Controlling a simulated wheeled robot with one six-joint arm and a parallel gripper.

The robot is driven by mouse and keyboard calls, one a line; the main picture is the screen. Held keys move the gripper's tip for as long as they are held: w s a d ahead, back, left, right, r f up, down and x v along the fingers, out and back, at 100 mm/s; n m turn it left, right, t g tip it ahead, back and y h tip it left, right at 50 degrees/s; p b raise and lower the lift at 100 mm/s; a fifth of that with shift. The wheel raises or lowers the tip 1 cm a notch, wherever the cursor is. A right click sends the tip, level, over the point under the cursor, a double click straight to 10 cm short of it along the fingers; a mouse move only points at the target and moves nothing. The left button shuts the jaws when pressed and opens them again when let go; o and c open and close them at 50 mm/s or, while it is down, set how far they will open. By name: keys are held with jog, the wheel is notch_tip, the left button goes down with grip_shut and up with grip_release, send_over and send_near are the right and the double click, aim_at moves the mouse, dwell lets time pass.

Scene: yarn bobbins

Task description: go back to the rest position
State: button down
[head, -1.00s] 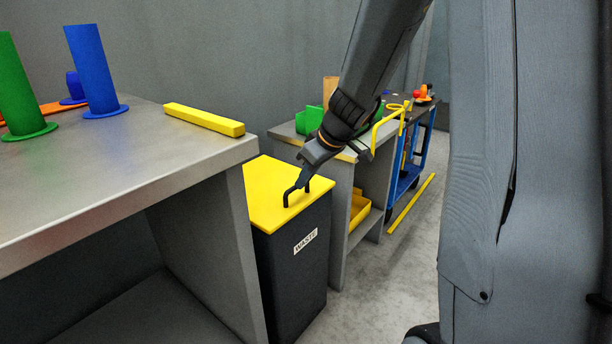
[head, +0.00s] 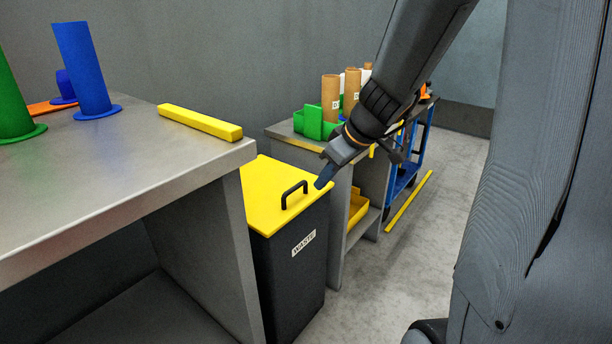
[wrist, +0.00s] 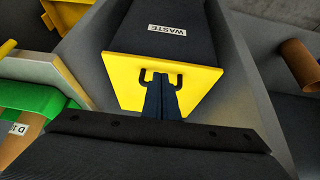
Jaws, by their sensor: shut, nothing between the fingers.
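My gripper (head: 322,183) is shut and empty in the head view. It is in front of the right edge of the waste bin's yellow lid (head: 262,196), to the right of the black lid handle (head: 294,194), and apart from the handle in this view. The dark bin (head: 293,270) carries a "WASTE" label, and its lid is closed. In the wrist view my closed fingers (wrist: 161,100) overlap the lid handle (wrist: 176,78) in the picture. The distance between them cannot be judged there.
A metal table (head: 190,150) with blue and green bobbins and a yellow bar (head: 200,122) stands at the left. Behind the bin is a bench with a green bin (head: 315,122) and brown tubes (head: 331,97). The floor (head: 400,250) to the right is clear.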

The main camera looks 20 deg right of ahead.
jog(key=s+a+f+g+h, duration=0.1)
jog(key=s+a+f+g, duration=0.15)
jog(key=s+a, duration=0.95)
jog(key=s+a+f+g+h, duration=0.1)
jog(key=s+a+g, duration=0.2)
jog(key=s+a, duration=0.95)
jog(key=d+r+m+h+p, duration=0.1)
jog(key=d+r+m+p, duration=0.5)
jog(key=d+r+p, duration=1.2)
notch_tip(320, 180, up, 4)
jog(key=p, duration=0.7)
jog(key=shift+s+m+p, duration=0.3)
jog(key=shift+s, duration=0.05)
jog(key=shift+d, duration=0.1)
